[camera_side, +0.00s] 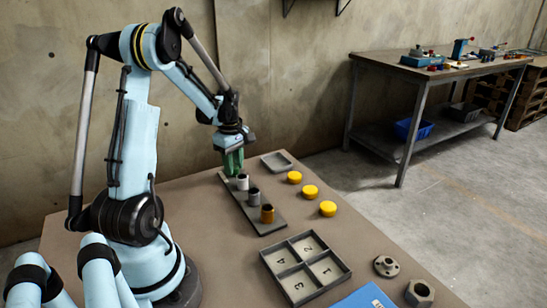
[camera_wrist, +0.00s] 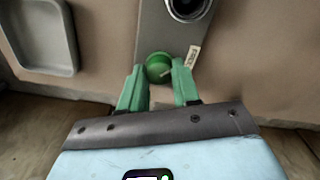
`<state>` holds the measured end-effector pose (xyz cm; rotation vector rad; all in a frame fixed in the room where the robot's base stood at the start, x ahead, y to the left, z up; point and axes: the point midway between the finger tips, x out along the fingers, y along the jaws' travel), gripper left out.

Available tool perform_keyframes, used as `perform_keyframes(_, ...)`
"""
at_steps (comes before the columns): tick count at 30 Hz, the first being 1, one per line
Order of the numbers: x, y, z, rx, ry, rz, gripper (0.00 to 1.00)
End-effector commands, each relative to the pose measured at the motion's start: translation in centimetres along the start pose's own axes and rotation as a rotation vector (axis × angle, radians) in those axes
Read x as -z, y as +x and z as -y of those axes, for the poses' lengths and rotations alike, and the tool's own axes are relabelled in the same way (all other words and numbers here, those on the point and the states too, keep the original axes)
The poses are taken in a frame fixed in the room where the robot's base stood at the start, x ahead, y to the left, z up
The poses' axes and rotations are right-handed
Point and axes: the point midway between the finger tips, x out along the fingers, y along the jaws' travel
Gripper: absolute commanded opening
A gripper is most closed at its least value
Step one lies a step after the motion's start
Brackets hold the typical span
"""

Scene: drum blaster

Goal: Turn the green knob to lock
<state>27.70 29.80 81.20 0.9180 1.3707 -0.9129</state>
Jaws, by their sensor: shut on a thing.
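The round green knob (camera_wrist: 158,66) sits at the end of a grey strip-shaped board (camera_wrist: 150,35) in the wrist view. My gripper (camera_wrist: 158,70) has green fingers, one on each side of the knob, and is shut on it. A pale label (camera_wrist: 193,56) with small, unclear writing is beside the knob on the board. In the side view my gripper (camera_side: 233,162) points down at the far end of the board (camera_side: 268,229); its fingers hide the knob there. The knob's turn angle is hard to read.
Silver (camera_side: 242,182), dark grey (camera_side: 254,195) and orange (camera_side: 267,215) cylinders stand on the board, close to my gripper. Yellow caps (camera_side: 310,192) and a small grey tray (camera_side: 278,162) lie right of it. A numbered four-compartment tray (camera_side: 342,272) is nearer the front.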

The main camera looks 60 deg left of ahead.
Motion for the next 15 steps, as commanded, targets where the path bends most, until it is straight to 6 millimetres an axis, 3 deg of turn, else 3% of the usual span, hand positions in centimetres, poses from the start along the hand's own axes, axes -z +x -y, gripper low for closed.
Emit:
perform_keyframes(8,0.0,-0.01,-0.01,0.001,0.067,0.002,0.01)
perform_keyframes(15,-0.01,0.0,-0.01,0.002,0.234,0.004,0.01)
